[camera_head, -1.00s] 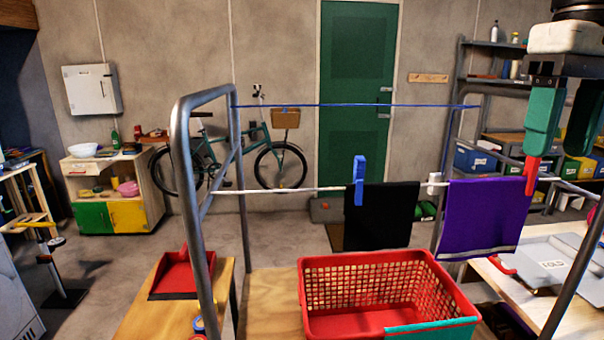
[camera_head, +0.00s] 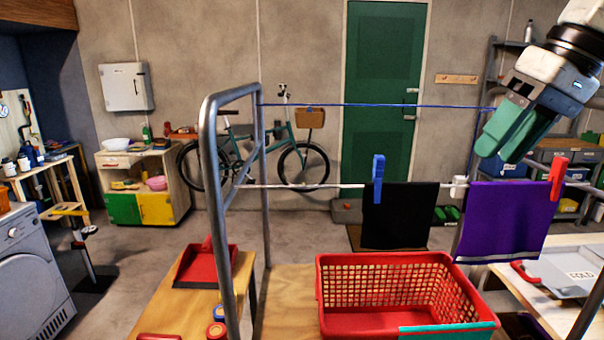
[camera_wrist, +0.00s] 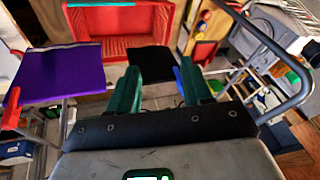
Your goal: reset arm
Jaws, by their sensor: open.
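My gripper (camera_head: 500,130) is at the upper right of the head view, tilted, with its green fingers pointing down and left. It is empty and above the drying rack's line. In the wrist view its two green fingers (camera_wrist: 160,92) stand apart with nothing held between them. A red clothespin (camera_head: 558,178) sits on the line at the purple cloth (camera_head: 508,215), apart from my gripper. A blue clothespin (camera_head: 378,180) sits at the black cloth (camera_head: 400,216).
A metal rack frame (camera_head: 222,200) carries the white line and a blue line. A red basket (camera_head: 335,265) stands below the cloths. A red dustpan (camera_head: 205,268) lies on the wooden bench at left. Shelves stand behind my arm.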

